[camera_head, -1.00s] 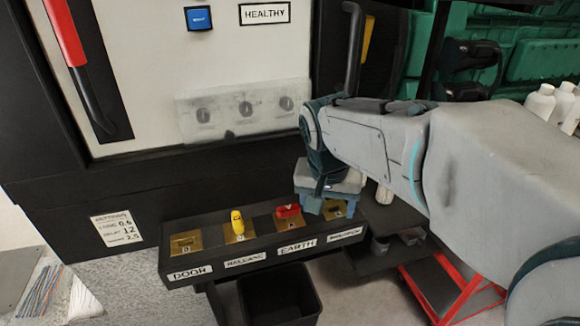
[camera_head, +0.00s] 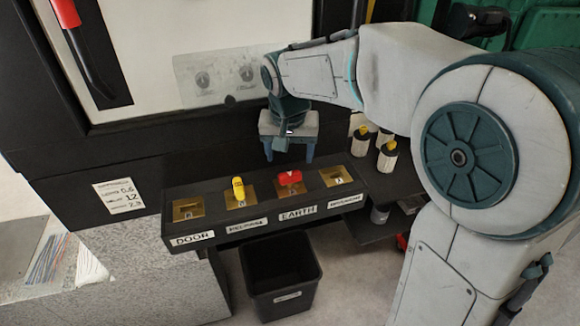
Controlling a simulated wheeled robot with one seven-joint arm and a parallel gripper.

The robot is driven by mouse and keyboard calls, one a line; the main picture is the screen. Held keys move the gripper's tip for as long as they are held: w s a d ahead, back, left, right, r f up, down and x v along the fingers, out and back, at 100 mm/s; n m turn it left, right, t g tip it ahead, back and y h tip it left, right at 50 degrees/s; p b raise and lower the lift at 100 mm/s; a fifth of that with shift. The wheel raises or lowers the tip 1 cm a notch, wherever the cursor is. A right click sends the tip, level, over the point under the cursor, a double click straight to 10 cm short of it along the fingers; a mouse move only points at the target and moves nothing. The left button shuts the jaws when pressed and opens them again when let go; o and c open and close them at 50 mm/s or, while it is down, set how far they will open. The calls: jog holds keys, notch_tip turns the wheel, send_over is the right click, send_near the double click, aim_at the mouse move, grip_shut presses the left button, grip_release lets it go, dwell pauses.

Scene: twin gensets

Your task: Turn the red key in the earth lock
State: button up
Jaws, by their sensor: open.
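The red key (camera_head: 290,178) sits in the earth lock (camera_head: 294,188), a brass plate above the label EARTH on the black shelf. My gripper (camera_head: 288,155) is open and empty, pointing down just above and behind the red key. Its two fingers stand apart to the left and right; whether they touch the key cannot be told, but a gap seems to show. A yellow key (camera_head: 239,188) stands upright in the lock just left of it.
The brass locks at the far left (camera_head: 188,209) and far right (camera_head: 336,176) hold no key. Yellow-topped cylinders (camera_head: 386,158) stand right of the shelf. A black bin (camera_head: 283,280) is below. The cabinet front (camera_head: 150,50) rises behind.

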aim_at(290, 173)
jog(key=n, duration=0.1)
jog(key=s+n+p, duration=0.1)
jog(key=n, duration=0.1)
jog(key=shift+d+f+n+y, duration=0.15)
jog(key=shift+d+n+y, duration=0.05)
jog(key=shift+n+y, duration=0.1)
jog(key=shift+n, duration=0.3)
jog(key=b+x, duration=0.4)
jog(key=x, duration=0.1)
jog(key=shift+a+f, duration=0.1)
jog(key=shift+f, duration=0.3)
jog(key=c, duration=1)
jog(key=shift+o, duration=0.2)
jog(key=m+b, duration=0.2)
jog(key=m, duration=0.2)
jog(key=shift+f, duration=0.1)
jog(key=m+h+b, duration=0.1)
jog(key=m+b, duration=0.1)
jog(key=m, duration=0.2)
jog(key=shift+m, duration=0.3)
jog(key=m+g+h, duration=0.1)
jog(key=m, duration=0.4)
jog(key=shift+b, duration=0.35)
jog(key=m, duration=0.4)
jog(key=shift+m+g+h, duration=0.3)
jog(key=shift+m+g, duration=0.1)
